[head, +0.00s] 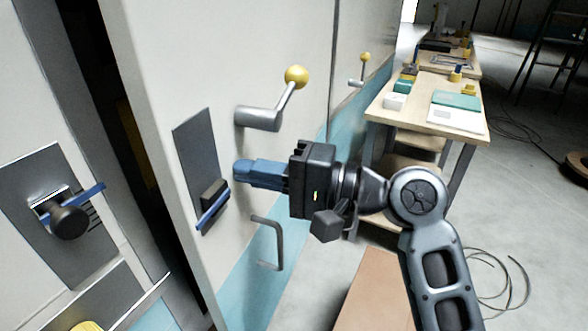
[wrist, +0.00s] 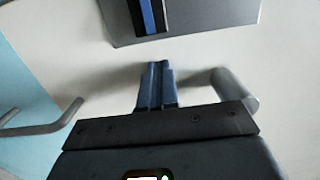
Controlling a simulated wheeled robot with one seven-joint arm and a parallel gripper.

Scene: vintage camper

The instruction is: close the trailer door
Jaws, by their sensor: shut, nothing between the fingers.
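The trailer door (head: 230,50) is a white panel with a teal lower part. It stands ajar, with a dark gap between its left edge and the white panel at far left. The door carries a grey latch plate (head: 193,148) with a blue and black catch, and a grey pull handle (head: 278,243) below. The plate also shows at the top of the wrist view (wrist: 215,15). My gripper (head: 240,170) has its blue fingers shut and empty, pointing at the door face just right of the plate. In the wrist view the fingertips (wrist: 158,66) are close to the white surface; I cannot tell whether they touch.
A crank lever with a yellow ball (head: 296,77) sticks out above my fingers. At far left another grey plate (head: 45,205) carries a black knob and blue bar. A wooden workbench (head: 385,110) with several items stands behind at right. Cables lie on the open floor at right.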

